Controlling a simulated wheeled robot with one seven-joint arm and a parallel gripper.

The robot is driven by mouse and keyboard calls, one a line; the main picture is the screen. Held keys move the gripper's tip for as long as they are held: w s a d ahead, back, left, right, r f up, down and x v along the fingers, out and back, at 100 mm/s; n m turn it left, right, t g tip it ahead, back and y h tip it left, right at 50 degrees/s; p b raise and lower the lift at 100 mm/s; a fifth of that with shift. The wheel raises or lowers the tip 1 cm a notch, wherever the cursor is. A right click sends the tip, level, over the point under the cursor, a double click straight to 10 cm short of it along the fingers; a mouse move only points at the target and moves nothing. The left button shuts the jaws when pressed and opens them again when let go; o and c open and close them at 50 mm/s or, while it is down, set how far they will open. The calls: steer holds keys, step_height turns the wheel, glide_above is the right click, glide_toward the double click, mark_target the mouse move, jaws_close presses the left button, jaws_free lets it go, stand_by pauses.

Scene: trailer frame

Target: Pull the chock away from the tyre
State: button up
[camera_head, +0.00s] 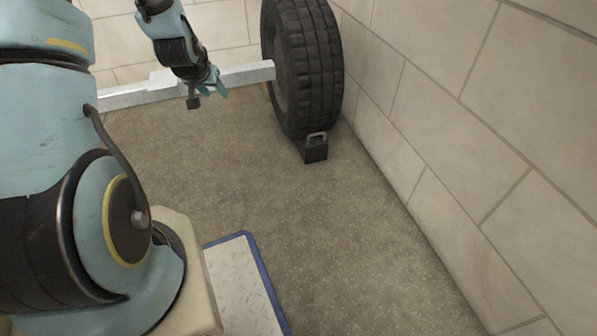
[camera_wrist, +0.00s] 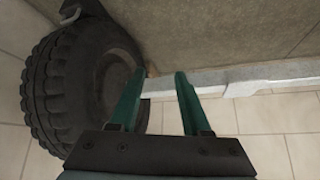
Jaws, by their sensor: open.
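The black tyre (camera_head: 309,68) stands upright on the floor near the right wall. The dark chock (camera_head: 315,152) with a grey handle (camera_head: 316,137) sits on the floor against the tyre's near side. My gripper (camera_head: 209,92) is open and empty, left of the tyre and apart from the chock, near the axle beam. In the wrist view the green fingers of my gripper (camera_wrist: 156,88) are spread, with the tyre (camera_wrist: 75,85) to their left. The chock (camera_wrist: 70,30) with its handle (camera_wrist: 69,8) shows at the top left there, partly cut off.
A pale metal axle beam (camera_head: 125,95) runs into the tyre from the left, right by my gripper; it also crosses the wrist view (camera_wrist: 235,80). A tiled wall (camera_head: 480,130) bounds the right side. The speckled floor (camera_head: 330,230) in front of the chock is clear.

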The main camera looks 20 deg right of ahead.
steer(key=w+d+f+m+t+h+b, duration=0.1)
steer(key=w+d+f+h, duration=0.15)
steer(key=d+f, duration=0.55)
steer(key=m+t+h+b, duration=0.1)
steer(key=t+h+b, duration=0.3)
steer(key=t+h, duration=0.2)
glide_toward(307, 143)
steer(key=shift+v, duration=0.95)
steer(key=shift+d, duration=0.1)
steer(key=b+x, duration=0.5)
steer(key=x, duration=0.4)
steer(key=shift+w+d, duration=0.15)
steer(key=shift+w, duration=0.05)
steer(key=shift+w+d+r, duration=0.1)
steer(key=shift+w+d, duration=0.3)
steer(key=shift+w, duration=0.05)
